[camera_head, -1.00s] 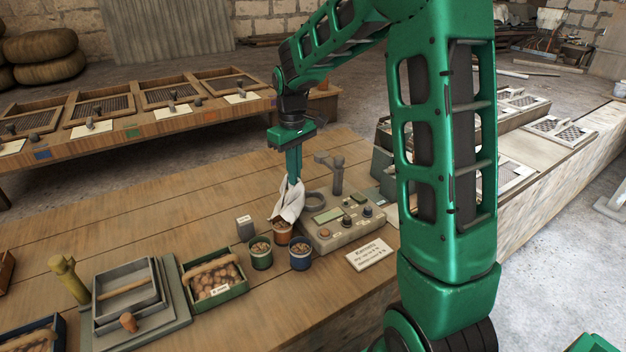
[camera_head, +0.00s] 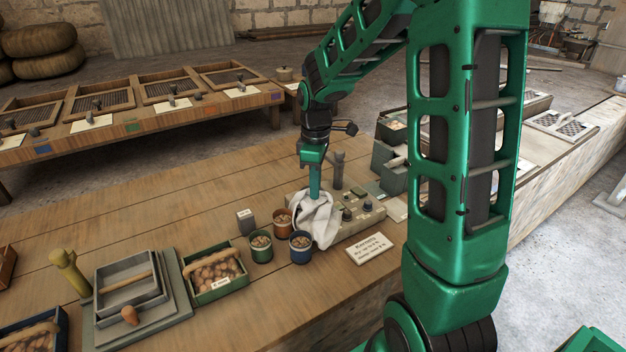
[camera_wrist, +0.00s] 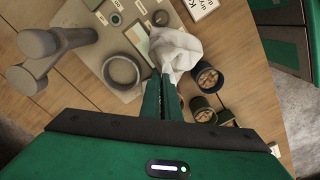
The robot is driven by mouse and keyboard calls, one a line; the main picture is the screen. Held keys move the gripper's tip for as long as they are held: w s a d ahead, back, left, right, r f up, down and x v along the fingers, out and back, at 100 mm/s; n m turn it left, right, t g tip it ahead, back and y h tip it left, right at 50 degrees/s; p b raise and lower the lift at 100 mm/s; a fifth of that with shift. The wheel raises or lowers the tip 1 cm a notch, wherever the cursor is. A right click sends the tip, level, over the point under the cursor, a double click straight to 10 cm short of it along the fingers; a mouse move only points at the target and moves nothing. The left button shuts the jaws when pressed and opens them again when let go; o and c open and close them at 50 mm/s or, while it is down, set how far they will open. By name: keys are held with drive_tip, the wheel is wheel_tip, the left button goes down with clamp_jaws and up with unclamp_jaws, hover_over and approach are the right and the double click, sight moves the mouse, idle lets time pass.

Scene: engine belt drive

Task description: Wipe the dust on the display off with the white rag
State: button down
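My gripper (camera_head: 314,186) points down over the control box and is shut on the white rag (camera_head: 317,222). The rag hangs bunched from the fingertips over the left part of the box (camera_head: 362,222). In the wrist view the rag (camera_wrist: 176,52) sits at the tips of my gripper (camera_wrist: 162,78), beside the display (camera_wrist: 138,38), a pale green strip on the box. The rag covers part of the display there, and in the head view it hides the display. I cannot tell whether the rag touches it, and I cannot make out the dust.
Small cups of brown pieces, orange (camera_head: 282,219), green (camera_head: 261,247) and blue (camera_head: 300,246), stand left of the box. A label card (camera_head: 369,248) lies in front. A grey post (camera_head: 338,170) and a ring (camera_wrist: 122,72) stand behind. The table's left middle is clear.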

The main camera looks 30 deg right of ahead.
sight(329, 210)
drive_tip(key=shift+f, duration=2.25)
drive_tip(key=c, duration=1)
unclamp_jaws()
drive_tip(key=shift+f, duration=0.15)
